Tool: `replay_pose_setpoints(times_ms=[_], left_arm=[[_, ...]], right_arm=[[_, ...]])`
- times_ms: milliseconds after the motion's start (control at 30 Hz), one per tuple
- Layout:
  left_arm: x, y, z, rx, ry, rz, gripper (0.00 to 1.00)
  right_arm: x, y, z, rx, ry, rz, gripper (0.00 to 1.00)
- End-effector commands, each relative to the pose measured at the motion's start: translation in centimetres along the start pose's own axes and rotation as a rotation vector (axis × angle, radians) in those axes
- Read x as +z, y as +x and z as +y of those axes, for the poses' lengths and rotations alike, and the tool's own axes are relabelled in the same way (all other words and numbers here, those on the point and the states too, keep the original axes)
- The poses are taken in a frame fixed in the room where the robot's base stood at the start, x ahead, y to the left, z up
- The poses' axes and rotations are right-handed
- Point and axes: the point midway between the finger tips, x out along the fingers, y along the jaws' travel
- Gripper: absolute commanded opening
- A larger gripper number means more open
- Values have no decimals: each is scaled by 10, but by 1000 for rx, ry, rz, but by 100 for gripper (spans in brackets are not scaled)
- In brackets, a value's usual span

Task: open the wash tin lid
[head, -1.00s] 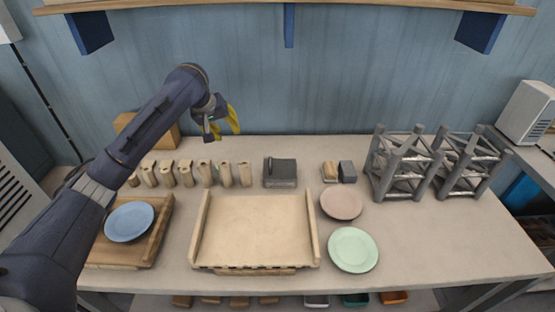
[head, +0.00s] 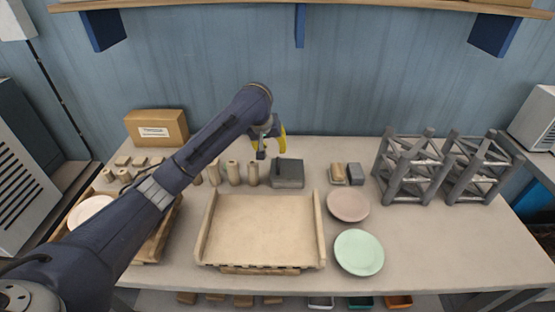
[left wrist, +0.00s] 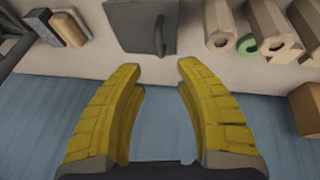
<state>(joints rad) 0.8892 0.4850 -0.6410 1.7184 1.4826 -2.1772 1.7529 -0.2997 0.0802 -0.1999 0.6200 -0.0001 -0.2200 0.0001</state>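The wash tin (head: 288,174) is a dark grey box with a closed lid, standing at the back middle of the table. In the left wrist view the tin (left wrist: 133,25) is at the top centre, with a dark handle (left wrist: 159,35) on its right part. My left gripper (head: 271,150) is above and just behind the tin. Its yellow fingers (left wrist: 160,68) are apart with nothing between them, and their tips point toward the tin without visible contact. My right gripper is not in view.
Wooden blocks stand left of the tin, and a sponge (head: 338,174) and a dark block (head: 355,174) right of it. A wooden tray (head: 260,230), a pink plate (head: 348,205), a green plate (head: 359,252) and grey racks (head: 410,172) occupy the table. The right front is clear.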

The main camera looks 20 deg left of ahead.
Motion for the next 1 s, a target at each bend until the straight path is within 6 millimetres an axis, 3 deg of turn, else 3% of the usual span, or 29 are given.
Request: replay_pose_setpoints(times_ms=[200, 500, 1000], left_arm=[[1, 40, 0, -1, -3, -4, 34], [0, 76, 0, -1, -1, -2, 34], [0, 90, 0, 0, 0, 0, 34]], right_arm=[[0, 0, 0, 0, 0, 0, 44], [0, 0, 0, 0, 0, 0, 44], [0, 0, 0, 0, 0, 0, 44]])
